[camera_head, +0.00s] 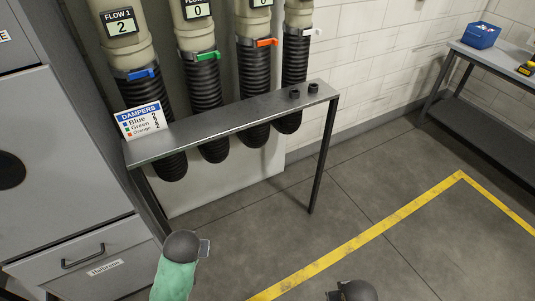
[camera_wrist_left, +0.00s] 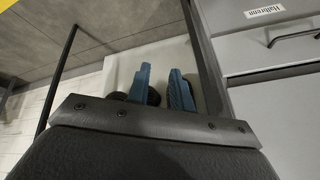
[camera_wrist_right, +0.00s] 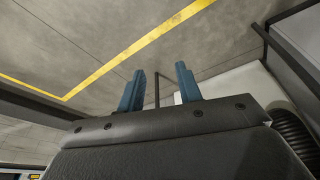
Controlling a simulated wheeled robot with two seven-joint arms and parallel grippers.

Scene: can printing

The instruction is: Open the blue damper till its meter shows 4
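The blue damper lever (camera_head: 141,73) sits on the collar of the leftmost pipe, above its black ribbed hose (camera_head: 150,98). The FLOW 1 meter (camera_head: 121,24) above it reads 2. A DAMPERS sign (camera_head: 143,118) stands on the left end of the metal shelf; it lists Blue, Green and Orange, with the numbers hard to read. My left gripper (camera_wrist_left: 160,88) is open and empty, seen from its wrist; in the head view my left arm is low, well below the lever. My right gripper (camera_wrist_right: 160,86) is open and empty, low at the bottom of the head view.
Green (camera_head: 207,55), orange (camera_head: 266,42) and white (camera_head: 311,31) levers sit on the other pipes. The narrow metal shelf (camera_head: 230,118) crosses in front of the hoses.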

